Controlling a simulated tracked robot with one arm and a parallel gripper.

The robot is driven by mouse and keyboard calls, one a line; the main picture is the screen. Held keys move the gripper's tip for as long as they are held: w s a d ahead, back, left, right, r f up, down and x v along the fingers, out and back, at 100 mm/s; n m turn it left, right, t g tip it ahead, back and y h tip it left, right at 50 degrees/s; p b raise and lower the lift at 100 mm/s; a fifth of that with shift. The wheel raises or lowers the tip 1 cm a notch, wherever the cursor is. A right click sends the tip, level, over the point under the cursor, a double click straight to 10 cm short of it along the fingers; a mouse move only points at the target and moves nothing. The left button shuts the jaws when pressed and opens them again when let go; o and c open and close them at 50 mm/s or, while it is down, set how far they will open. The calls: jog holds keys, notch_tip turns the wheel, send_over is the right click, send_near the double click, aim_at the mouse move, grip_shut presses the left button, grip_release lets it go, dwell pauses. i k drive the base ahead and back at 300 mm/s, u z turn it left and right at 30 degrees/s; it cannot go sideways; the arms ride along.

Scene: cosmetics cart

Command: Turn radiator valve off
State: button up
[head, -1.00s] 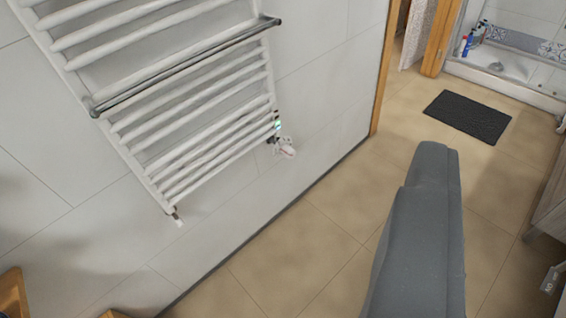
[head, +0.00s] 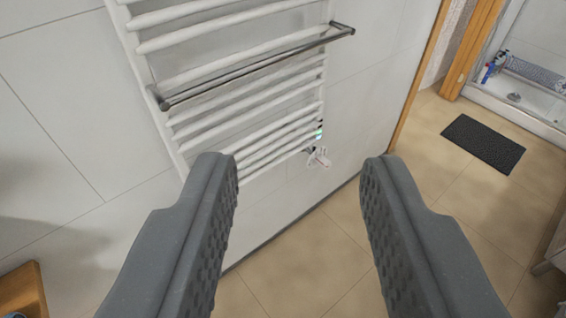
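The white towel radiator (head: 230,75) hangs on the tiled wall at the upper left of the picture. The radiator valve (head: 318,157), a small white fitting, sits at its lower right corner, just below a small lit green display (head: 319,133). My gripper (head: 297,160) is open and empty, its two grey textured fingers wide apart. In the picture the valve lies between the fingertips but looks farther off, near the wall. The left finger covers the lower left corner of the radiator.
A metal towel bar (head: 255,65) sticks out from the radiator's front above the valve. A wooden door frame (head: 424,75) stands to the right, with a dark mat (head: 483,143) and a shower tray beyond. The beige floor (head: 325,255) below the valve looks clear.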

aim_at(321, 160)
jog(key=u, duration=0.2)
jog(key=i, duration=1)
jog(key=z, duration=0.1)
